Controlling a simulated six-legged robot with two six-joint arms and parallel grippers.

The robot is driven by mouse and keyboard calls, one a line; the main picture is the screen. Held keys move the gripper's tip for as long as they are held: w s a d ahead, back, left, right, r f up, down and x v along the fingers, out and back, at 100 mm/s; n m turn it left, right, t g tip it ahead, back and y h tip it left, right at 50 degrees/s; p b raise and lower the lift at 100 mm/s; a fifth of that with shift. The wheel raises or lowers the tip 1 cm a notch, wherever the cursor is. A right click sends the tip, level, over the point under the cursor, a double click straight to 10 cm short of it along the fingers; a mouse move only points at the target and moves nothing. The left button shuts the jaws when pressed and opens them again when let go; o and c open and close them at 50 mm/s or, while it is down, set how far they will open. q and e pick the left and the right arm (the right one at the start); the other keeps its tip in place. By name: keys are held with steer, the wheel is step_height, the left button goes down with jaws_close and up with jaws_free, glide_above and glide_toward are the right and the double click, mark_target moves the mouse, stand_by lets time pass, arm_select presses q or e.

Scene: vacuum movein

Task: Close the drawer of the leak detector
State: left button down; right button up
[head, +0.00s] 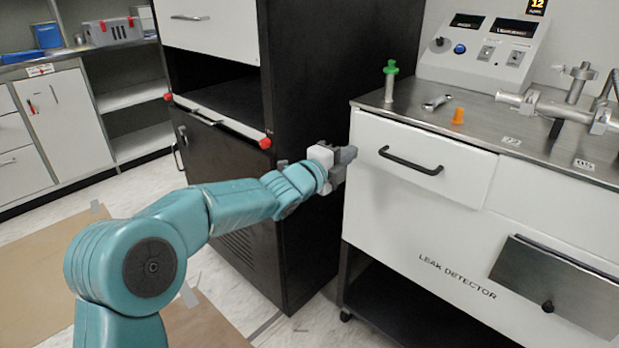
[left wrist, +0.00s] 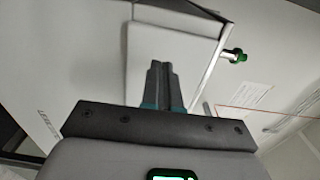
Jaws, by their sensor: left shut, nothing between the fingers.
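The leak detector (head: 392,220) is a white cabinet with a steel top, at the right of the head view. Its upper left drawer (head: 465,182) has a white front with a black bar handle (head: 410,161). The drawer front stands out a little from the cabinet face, so it looks slightly open. My left gripper (head: 348,155) is at the left end of the drawer front. In the left wrist view its fingers (left wrist: 163,80) are shut and empty, pointing at a white panel (left wrist: 170,45) that looks like the drawer front. I cannot tell whether they touch it. My right gripper is out of view.
A black cabinet (head: 310,120) stands left of the leak detector, close by my left arm. Its open white drawer (head: 222,120) has red corner caps.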

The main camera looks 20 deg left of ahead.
arm_select(q)
steer(key=v, duration=0.9)
steer(key=s+d+f+n+g, duration=0.2)
steer(key=s+f+g, duration=0.1)
steer(key=f, duration=0.8)
steer(key=s+d+f+n+g+y, duration=0.1)
steer(key=s+d+f+n+g, duration=0.15)
steer(key=f, duration=0.75)
steer(key=s+d+f+n+g, duration=0.1)
steer(key=s+f+n+g, duration=0.2)
steer(key=f, duration=0.8)
steer(key=s+d+f+n+g, duration=0.1)
steer(key=s+f+n+g, duration=0.2)
steer(key=s+f+n, duration=0.45)
steer(key=s+d+f+n+g+y, duration=0.15)
steer(key=s+n, duration=0.25)
steer(key=s, duration=0.6)
steer(key=s+d+f+n+g, duration=0.1)
steer(key=s+f+n+g, duration=0.2)
steer(key=s+f+n, duration=0.35)
step_height(320, 180, up, 32)
steer(key=s+m+p, duration=0.1)
steer(key=s+p, duration=0.1)
steer(key=p, duration=2.9)
steer(key=shift+d+g+p, duration=0.3)
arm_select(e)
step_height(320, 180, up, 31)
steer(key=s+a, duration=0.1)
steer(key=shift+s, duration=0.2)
